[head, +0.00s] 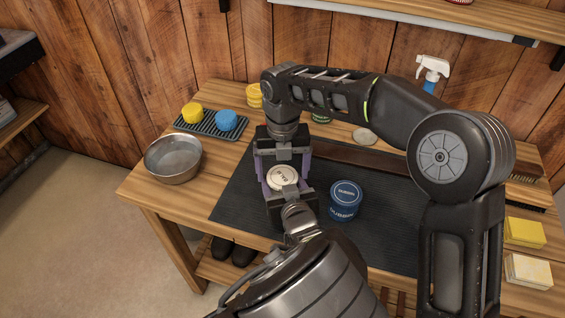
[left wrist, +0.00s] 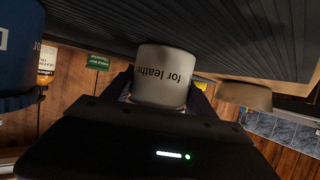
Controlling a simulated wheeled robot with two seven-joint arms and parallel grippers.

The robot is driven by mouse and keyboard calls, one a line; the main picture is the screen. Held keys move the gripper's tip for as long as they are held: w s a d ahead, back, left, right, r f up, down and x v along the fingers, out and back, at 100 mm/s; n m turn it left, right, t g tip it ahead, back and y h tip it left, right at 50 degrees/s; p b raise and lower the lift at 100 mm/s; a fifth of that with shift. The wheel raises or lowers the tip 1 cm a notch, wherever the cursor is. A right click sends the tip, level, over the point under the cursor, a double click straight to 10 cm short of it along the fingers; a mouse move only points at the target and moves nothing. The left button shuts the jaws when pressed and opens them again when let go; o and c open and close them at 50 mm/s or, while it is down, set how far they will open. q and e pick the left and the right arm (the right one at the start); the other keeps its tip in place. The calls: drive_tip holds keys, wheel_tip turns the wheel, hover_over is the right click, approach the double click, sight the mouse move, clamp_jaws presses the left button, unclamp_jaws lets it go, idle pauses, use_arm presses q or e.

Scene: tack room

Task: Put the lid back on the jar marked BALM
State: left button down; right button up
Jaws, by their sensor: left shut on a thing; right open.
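The white jar (left wrist: 165,78), with "for leather" on its side, stands between the fingers of my left gripper (head: 290,197), which is shut on it. In the left wrist view it appears upside down against the dark mat. In the head view a white round lid (head: 283,178), with small dark lettering that seems to read BALM, shows at the jar's top. I cannot tell whether it sits fully down. My right gripper (head: 284,172) is above, open, its purple fingers on either side of the lid. The jar's upper part is hidden in the left wrist view.
A blue jar (head: 345,200) stands close right on the dark mat (head: 240,190). A metal bowl (head: 172,160) and a rack (head: 205,126) with yellow and blue round things are left. Yellow blocks (head: 525,232) are right.

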drive_tip(key=shift+c, duration=0.5)
drive_tip(key=c, duration=1.4)
drive_tip(key=o, duration=1.6)
drive_tip(key=shift+c, duration=0.2)
drive_tip(key=shift+r, duration=0.15)
drive_tip(key=shift+r, duration=2.15)
drive_tip(key=shift+r, duration=1.75)
drive_tip(key=shift+c, duration=0.3)
